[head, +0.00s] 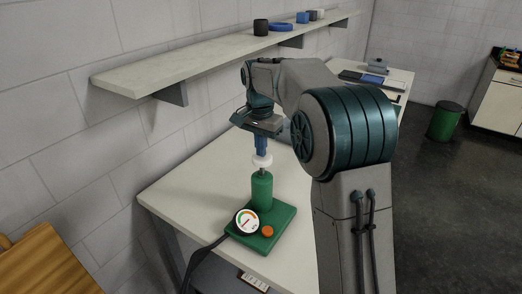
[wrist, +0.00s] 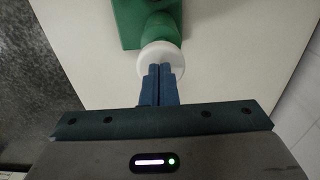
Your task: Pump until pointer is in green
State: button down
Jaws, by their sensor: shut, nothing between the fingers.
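The green pump (head: 262,192) stands upright on its green base (head: 270,236) on the pale workbench. A short rod shows between its cylinder and the round white knob (head: 262,161). The knob also shows in the wrist view (wrist: 174,54). My gripper (head: 261,153) is shut and empty, pointing down with its blue fingertips right over the knob. In the wrist view the closed fingertips (wrist: 160,66) overlap the knob; I cannot tell whether they touch it. The round gauge (head: 246,222) on the base has a white face with coloured arcs; its pointer is too small to read surely.
An orange button (head: 267,231) sits on the base beside the gauge. A dark hose runs from the base over the bench's front edge. A wall shelf (head: 200,65) with small blocks hangs behind the arm. The bench (head: 190,192) left of the pump is clear.

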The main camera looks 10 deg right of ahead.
notch_tip(320, 180, up, 9)
dwell(1.9)
notch_tip(320, 180, up, 5)
jog(key=b, duration=0.2)
send_over(265, 157)
jog(key=shift+f+y, duration=0.2)
jog(key=shift+y, duration=0.1)
jog(key=f, duration=0.4)
jog(key=f+b, duration=0.1)
jog(key=f, duration=0.9)
jog(key=shift+w+a+b, duration=0.15)
jog(key=shift+a+b, duration=0.1)
jog(key=shift+b, duration=0.1)
